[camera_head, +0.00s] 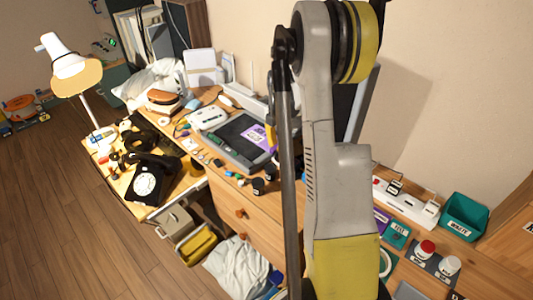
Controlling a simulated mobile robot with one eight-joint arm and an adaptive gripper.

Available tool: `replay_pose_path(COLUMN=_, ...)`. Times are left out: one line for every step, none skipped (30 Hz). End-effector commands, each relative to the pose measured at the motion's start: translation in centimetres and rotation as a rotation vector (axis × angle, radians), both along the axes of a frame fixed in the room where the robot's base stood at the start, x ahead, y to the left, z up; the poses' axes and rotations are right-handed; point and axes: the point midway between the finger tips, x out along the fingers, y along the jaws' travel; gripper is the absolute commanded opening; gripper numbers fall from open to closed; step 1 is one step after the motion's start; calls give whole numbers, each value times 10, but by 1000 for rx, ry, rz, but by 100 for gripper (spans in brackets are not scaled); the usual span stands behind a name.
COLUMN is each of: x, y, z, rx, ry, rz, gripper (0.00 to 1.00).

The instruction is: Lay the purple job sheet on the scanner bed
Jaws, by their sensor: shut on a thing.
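The purple job sheet (259,136), with a white label on it, is at the right part of the dark scanner bed (232,132). From this view I cannot tell whether it lies flat on the bed or is held just above it. My gripper (270,136) shows only as a narrow yellow and dark part at the sheet's right edge. It is shut on the sheet there. The fingertips and the sheet's far right side are mostly hidden behind my arm.
A black dial phone (148,184) and a white lamp (70,68) stand on the desk at left. Small items lie in front of the scanner. Open floor lies at left.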

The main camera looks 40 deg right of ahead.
Motion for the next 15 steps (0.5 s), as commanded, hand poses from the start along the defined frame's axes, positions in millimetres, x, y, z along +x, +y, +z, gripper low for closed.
replay_pose_path(x=13, y=1, z=-12, rx=0, ry=0, rz=3, gripper=0)
replay_pose_path(x=20, y=1, z=-16, rx=0, ry=0, rz=3, gripper=0)
replay_pose_path(x=29, y=1, z=-21, rx=0, ry=0, rz=2, gripper=0)
replay_pose_path(x=34, y=2, z=-24, rx=0, ry=0, rz=1, gripper=0)
replay_pose_path(x=39, y=2, z=-27, rx=0, ry=0, rz=1, gripper=0)
replay_pose_path(x=45, y=2, z=-30, rx=0, ry=0, rz=1, gripper=0)
replay_pose_path(x=49, y=2, z=-31, rx=0, ry=0, rz=1, gripper=0)
replay_pose_path(x=52, y=3, z=-33, rx=0, ry=0, rz=1, gripper=0)
replay_pose_path(x=54, y=3, z=-34, rx=0, ry=0, rz=0, gripper=0)
replay_pose_path(x=56, y=3, z=-34, rx=0, ry=0, rz=-1, gripper=0)
replay_pose_path(x=56, y=3, z=-35, rx=0, ry=0, rz=-1, gripper=0)
replay_pose_path(x=57, y=3, z=-38, rx=0, ry=0, rz=-2, gripper=0)
replay_pose_path(x=57, y=3, z=-40, rx=0, ry=0, rz=-2, gripper=0)
replay_pose_path(x=57, y=3, z=-44, rx=0, ry=0, rz=-2, gripper=0)
replay_pose_path(x=57, y=3, z=-50, rx=0, ry=0, rz=-2, gripper=0)
